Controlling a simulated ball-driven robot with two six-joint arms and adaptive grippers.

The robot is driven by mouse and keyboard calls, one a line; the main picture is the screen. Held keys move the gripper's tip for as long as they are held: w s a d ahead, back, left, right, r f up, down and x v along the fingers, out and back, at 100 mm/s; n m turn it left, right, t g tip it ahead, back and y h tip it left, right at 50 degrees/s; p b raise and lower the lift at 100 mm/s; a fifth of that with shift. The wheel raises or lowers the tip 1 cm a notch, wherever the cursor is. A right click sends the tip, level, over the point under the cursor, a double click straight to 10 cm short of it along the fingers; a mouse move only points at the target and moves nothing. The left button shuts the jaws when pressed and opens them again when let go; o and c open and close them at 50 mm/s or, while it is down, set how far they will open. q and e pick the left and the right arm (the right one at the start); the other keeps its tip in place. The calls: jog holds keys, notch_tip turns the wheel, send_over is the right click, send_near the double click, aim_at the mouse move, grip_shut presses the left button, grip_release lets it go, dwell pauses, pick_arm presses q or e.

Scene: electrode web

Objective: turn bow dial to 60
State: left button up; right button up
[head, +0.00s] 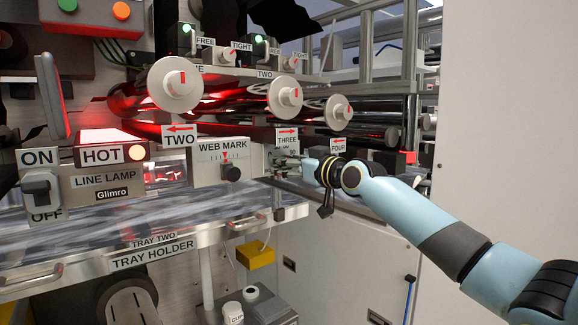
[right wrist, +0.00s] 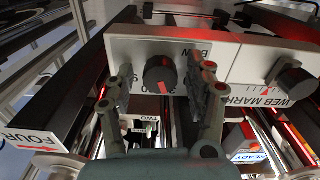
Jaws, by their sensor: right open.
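The bow dial (right wrist: 160,75) is a round black knob with a red mark on a light panel (right wrist: 128,48), with the word BOW upside down beside it. The numbers around it are partly hidden, so I cannot read its setting. My right gripper (right wrist: 166,76) is open, with one finger on each side of the dial; I cannot tell whether they touch it. In the head view, the right gripper (head: 287,165) is at the panel just right of the WEB MARK box and covers the dial. My left gripper is not in view.
The WEB MARK box (head: 208,176) with its own black knob (head: 231,173) sits close beside the dial panel. Signs THREE (head: 287,140) and FOUR (head: 338,146) stand above and to the right. Rollers and a glowing red web run behind. The tray holder (head: 150,256) is lower left.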

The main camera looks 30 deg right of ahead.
grip_shut()
dwell(0.4)
jog(key=shift+m, duration=0.3)
jog(key=m+p, duration=0.1)
jog(key=m, duration=0.2)
jog(key=shift+d+m+p, duration=0.1)
jog(key=shift+m+p, duration=0.75)
jog(key=shift+m, duration=1.35)
grip_release()
